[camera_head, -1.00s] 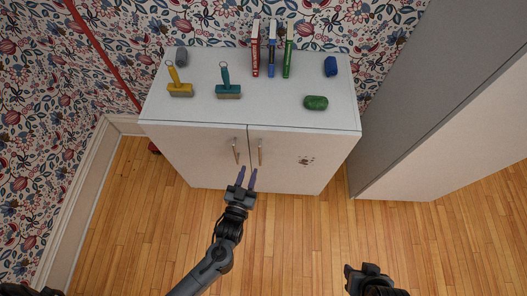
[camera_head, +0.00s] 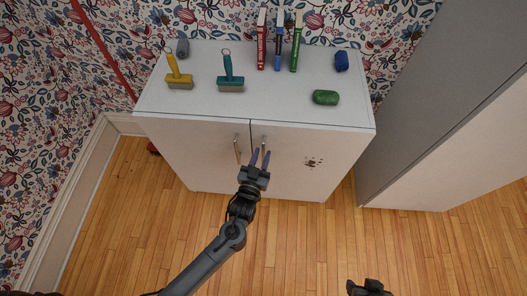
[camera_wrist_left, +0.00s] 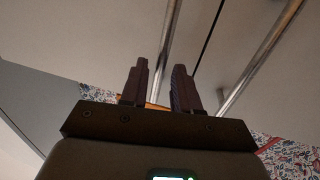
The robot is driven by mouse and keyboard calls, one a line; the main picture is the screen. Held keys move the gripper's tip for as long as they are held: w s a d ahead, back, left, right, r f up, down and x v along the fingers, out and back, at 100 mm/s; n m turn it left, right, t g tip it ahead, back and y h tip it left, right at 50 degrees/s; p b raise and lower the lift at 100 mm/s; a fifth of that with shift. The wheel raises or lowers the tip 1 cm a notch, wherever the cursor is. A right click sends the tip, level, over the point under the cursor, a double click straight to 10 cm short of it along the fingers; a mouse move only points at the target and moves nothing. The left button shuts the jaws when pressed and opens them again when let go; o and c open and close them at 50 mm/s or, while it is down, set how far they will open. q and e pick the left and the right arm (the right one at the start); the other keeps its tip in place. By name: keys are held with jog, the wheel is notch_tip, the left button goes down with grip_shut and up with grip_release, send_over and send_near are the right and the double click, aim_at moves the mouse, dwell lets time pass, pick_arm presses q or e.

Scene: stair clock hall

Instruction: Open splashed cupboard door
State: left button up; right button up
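The white cupboard has two doors. The left door's handle (camera_head: 237,149) stands clear. My right gripper (camera_head: 370,288) shows only partly at the bottom edge.
On the cupboard top (camera_head: 200,103) are a yellow brush (camera_head: 178,75), a teal brush (camera_head: 230,78), several upright books, a green object (camera_head: 326,97), a blue one (camera_head: 341,61) and a grey one. A tall grey cabinet (camera_head: 420,120) stands to the right. The wooden floor in front is clear.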

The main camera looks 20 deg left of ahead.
pick_arm(q)
jog(key=shift+w+a+b, duration=0.15)
jog(key=shift+w+b, duration=0.15)
jog(key=shift+w, duration=1.05)
grip_shut()
